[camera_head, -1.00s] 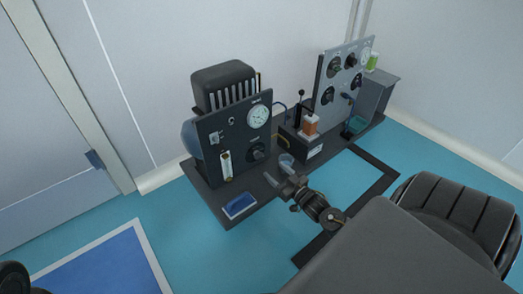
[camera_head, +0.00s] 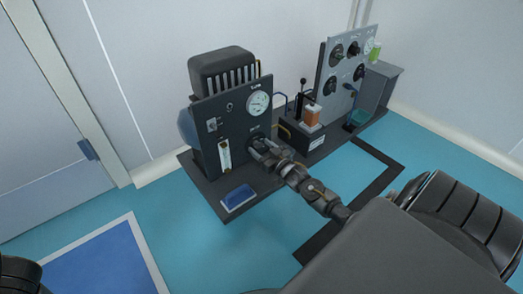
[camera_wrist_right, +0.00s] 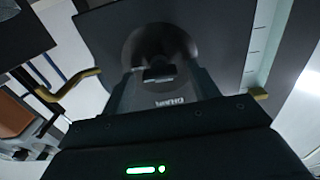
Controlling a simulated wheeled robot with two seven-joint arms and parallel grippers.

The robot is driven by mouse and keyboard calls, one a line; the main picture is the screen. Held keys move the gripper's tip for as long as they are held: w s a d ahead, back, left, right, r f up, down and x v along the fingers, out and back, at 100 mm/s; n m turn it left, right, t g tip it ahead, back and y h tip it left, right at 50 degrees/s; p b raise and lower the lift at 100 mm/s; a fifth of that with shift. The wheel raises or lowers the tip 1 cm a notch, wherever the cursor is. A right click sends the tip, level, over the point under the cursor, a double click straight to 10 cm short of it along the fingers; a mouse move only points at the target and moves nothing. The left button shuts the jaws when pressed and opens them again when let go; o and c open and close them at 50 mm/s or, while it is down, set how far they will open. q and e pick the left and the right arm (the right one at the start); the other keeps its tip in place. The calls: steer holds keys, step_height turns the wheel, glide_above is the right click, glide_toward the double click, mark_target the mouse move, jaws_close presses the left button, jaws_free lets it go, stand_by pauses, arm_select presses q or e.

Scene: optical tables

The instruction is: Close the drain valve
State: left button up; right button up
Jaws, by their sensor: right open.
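The drain valve is a dark round knob on the front of the black panel (camera_head: 237,120), below the white gauge. The knob (camera_wrist_right: 160,50) shows in the right wrist view, dark with a raised grip bar, and a white label upside down beside it seems to read DRAIN. My right gripper (camera_head: 257,147) is at the panel and hides most of the knob in the head view. In the wrist view its two fingers (camera_wrist_right: 166,80) are open, one on each side of the knob's bar; I cannot tell whether they touch it. My left gripper is not in view.
A white gauge (camera_head: 258,104) and a flow tube (camera_head: 224,155) are on the same panel. A blue tray (camera_head: 238,198) lies on the bench in front. A bent brass pipe (camera_wrist_right: 70,85) is close to the gripper.

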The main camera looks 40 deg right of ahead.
steer(key=shift+w, duration=0.15)
steer(key=shift+c, duration=0.3)
steer(key=c, duration=0.9)
steer(key=shift+c, duration=0.2)
